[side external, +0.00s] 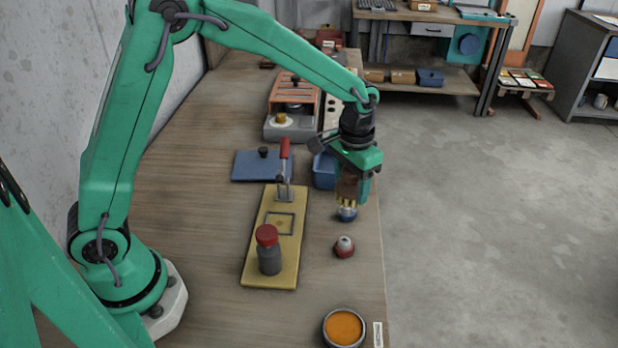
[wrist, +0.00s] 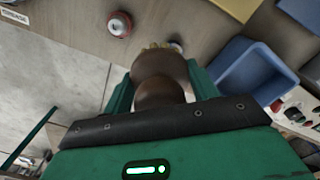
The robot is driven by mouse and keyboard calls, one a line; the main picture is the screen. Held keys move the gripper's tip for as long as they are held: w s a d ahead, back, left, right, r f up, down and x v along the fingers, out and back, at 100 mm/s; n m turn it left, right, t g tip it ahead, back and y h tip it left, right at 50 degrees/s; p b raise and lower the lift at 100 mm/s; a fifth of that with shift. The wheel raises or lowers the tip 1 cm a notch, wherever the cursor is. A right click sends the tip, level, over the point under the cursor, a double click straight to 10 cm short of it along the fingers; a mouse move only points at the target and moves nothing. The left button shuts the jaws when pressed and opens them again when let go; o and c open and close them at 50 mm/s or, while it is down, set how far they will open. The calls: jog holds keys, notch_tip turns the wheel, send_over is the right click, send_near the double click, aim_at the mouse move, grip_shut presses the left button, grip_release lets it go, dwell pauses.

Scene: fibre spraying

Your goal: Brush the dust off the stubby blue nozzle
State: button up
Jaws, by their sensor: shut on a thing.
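My gripper (side external: 352,180) hangs over the right part of the bench, shut on a brush with a brown handle (wrist: 160,70) and yellow bristles (side external: 346,203). The bristles point down onto or just above the stubby blue nozzle (side external: 347,215); whether they touch cannot be told. In the wrist view the bristles (wrist: 160,46) show past the handle, and a small grey part of the nozzle (wrist: 176,46) shows beside them. The rest of the nozzle is hidden. Dust on it is too small to make out.
A red nozzle with a grey tip (side external: 344,247) stands just in front. A blue bin (side external: 323,172) is close behind my gripper. A yellow board (side external: 255,262) with a toggle clamp (side external: 285,165) and red-capped bottle (side external: 269,252) lies left. A bowl of orange material (side external: 344,328) is at the front.

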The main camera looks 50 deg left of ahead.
aim_at(350, 198)
jog(key=shift+f, duration=1.45)
jog(key=shift+f, duration=1)
jog(key=shift+w+a, duration=0.1)
jog(key=shift+w+a+r, duration=0.1)
jog(key=shift+w+a, duration=1.5)
jog(key=shift+a, duration=0.15)
jog(key=shift+s+d, duration=1.7)
jog(key=shift+d, duration=0.15)
jog(key=shift+r, duration=0.1)
jog(key=shift+r, duration=2.9)
